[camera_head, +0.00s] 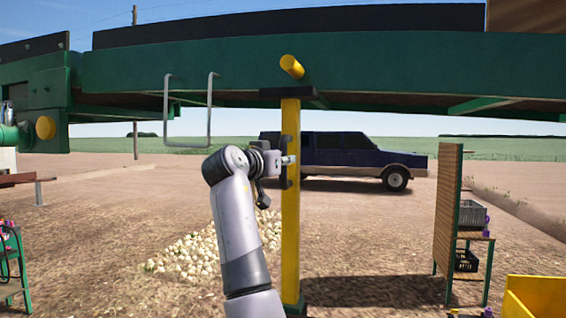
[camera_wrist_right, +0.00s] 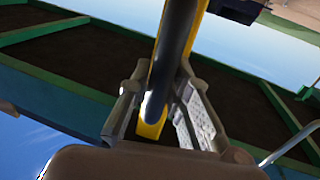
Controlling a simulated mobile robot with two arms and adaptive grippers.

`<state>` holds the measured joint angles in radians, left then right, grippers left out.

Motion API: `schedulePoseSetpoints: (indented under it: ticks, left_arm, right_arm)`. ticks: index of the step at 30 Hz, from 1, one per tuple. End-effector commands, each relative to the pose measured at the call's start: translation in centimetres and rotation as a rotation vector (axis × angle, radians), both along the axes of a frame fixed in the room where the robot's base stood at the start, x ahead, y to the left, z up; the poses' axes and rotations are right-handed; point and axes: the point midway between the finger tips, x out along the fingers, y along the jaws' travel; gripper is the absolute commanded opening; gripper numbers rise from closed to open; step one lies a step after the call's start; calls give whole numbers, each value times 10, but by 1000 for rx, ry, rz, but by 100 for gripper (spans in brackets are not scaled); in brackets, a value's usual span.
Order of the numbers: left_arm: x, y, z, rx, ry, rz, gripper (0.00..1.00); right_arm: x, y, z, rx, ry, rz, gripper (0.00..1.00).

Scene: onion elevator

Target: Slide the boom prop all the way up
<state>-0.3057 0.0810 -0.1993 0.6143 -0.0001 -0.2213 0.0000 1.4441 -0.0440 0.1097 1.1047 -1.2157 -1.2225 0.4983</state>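The boom prop is a yellow upright post (camera_head: 290,225) under the green boom, with a dark handle on its left side. A dark crosspiece caps the post at the boom. My right gripper (camera_head: 286,160) is at the handle, about halfway up the post. In the right wrist view my right gripper (camera_wrist_right: 162,85) has one finger on each side of the dark handle (camera_wrist_right: 172,60), with the yellow post (camera_wrist_right: 155,125) behind it. Whether both fingers press on the handle is unclear. My left gripper is not in view.
The green boom (camera_head: 180,70) spans overhead, with a yellow tube (camera_head: 291,66) and a hanging metal loop (camera_head: 188,146). An onion pile (camera_head: 190,255) lies on the ground. A dark blue truck (camera_head: 345,155) stands behind. A slatted rack (camera_head: 448,210) and yellow bin (camera_head: 535,297) are at right.

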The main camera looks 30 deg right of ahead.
Motion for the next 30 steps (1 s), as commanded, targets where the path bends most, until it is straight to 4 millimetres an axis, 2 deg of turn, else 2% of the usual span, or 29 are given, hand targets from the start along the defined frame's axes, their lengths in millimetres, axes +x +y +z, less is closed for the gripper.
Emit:
schedulePoseSetpoints:
  ticks: [1,9,20,23,30]
  left_arm:
    - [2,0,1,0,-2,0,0]
    - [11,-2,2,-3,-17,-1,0]
    - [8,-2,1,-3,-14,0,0]
    - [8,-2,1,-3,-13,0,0]
    - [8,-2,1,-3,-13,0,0]
  right_arm:
    - [-2,1,9,-9,-14,1,21]
    - [-1,0,4,-3,-6,1,38]
    - [-3,5,2,-1,-4,2,38]
    - [-8,17,2,-2,-5,2,38]
    - [-33,62,2,0,-6,4,38]
